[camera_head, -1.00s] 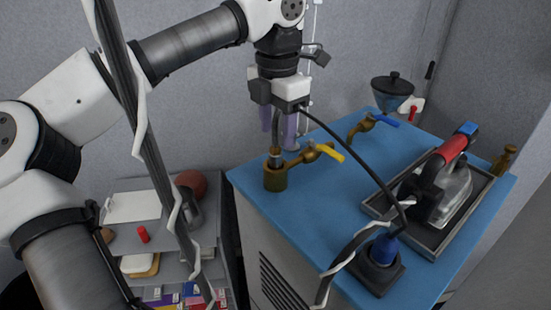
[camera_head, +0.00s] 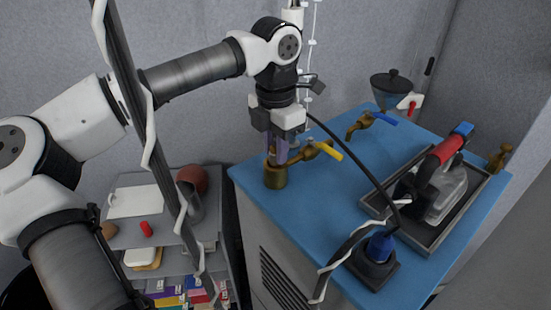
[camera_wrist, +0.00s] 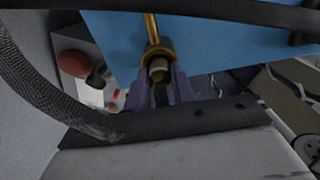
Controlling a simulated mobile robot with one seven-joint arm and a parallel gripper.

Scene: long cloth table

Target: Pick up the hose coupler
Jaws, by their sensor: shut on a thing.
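The hose coupler is a small grey metal cylinder (camera_wrist: 159,72) between my fingertips in the wrist view. It stands at the mouth of a round brass fitting (camera_head: 275,178) near the left corner of the blue tabletop. My gripper (camera_head: 280,155) points down at this fitting, its purple fingers shut on the coupler. In the head view the fingers mostly hide the coupler. In the wrist view the brass fitting (camera_wrist: 160,52) surrounds the coupler's far end; I cannot tell how deep it sits.
A brass valve with a yellow lever (camera_head: 328,150) lies close right of my gripper. Another tap with a blue lever (camera_head: 380,117) is behind. A red-handled device stands in a grey tray (camera_head: 432,247). A black cable hangs across the blue table (camera_head: 330,215). A low shelf (camera_head: 135,230) stands left.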

